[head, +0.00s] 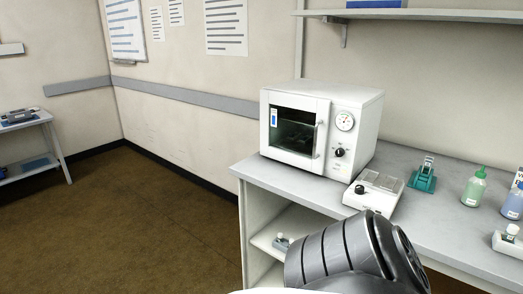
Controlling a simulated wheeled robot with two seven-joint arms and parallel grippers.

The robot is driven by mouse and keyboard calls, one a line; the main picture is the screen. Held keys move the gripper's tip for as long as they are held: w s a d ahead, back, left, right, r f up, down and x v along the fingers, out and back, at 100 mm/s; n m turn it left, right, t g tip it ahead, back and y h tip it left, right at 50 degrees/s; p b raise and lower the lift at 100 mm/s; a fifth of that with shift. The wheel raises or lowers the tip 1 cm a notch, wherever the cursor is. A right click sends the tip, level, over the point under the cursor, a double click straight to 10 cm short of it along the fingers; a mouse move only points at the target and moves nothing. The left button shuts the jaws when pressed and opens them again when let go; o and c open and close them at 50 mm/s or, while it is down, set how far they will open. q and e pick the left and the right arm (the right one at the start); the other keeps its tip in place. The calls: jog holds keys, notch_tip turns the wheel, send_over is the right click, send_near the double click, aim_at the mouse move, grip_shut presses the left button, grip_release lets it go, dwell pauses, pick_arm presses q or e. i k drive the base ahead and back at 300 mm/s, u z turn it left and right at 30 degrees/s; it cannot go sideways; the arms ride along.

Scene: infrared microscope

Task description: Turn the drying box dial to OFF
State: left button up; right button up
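The drying box (370,103) is a white cabinet on the left end of the grey bench, with a dark glass door (292,130) that is shut and has a vertical handle. A black dial (339,153) sits on the lower right of its front, below a round white gauge (345,121). The dial's labels are too small to read, so its setting cannot be told. A dark grey link of one of my arms shows at the bottom, in front of the bench and below the box. Neither gripper is in view.
A small white device with a black knob (373,190) sits on the grey bench (450,215) right in front of the box. A teal stand (424,176), a green-capped bottle (474,188) and a blue bottle (513,204) stand farther right. A shelf (420,14) hangs above. The floor at left is clear.

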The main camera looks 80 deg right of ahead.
aim_at(339, 153)
jog(key=i, duration=1.1)
jog(key=z, duration=2.55)
